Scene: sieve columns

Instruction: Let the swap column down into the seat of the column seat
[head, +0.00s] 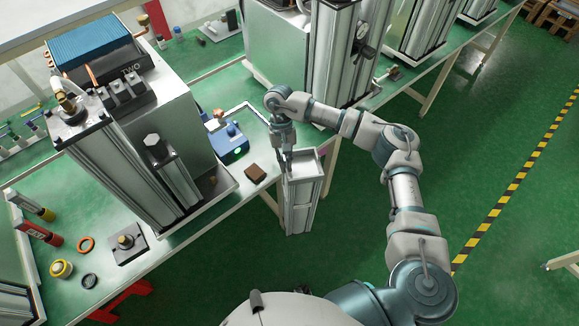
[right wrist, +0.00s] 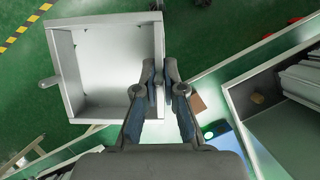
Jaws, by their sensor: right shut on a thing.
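The swap column (head: 299,205) is a tall silver rectangular column with an open box-like top. It hangs roughly upright beyond the table's edge. My right gripper (head: 285,160) is shut on one wall of its top; the right wrist view shows the fingers (right wrist: 159,85) on the rim beside the hollow top (right wrist: 105,70). What looks like the column seat is a bare rimmed corner (head: 222,184) at the foot of the machine marked TWO; its open inside also shows in the right wrist view (right wrist: 275,120). The column is apart from it, to its right. My left gripper is out of view.
A brown block (head: 255,173) and a blue device (head: 229,143) lie on the green table between column and machine. The machine's silver columns (head: 115,165) rise beside the bare corner. Green floor is open at the right.

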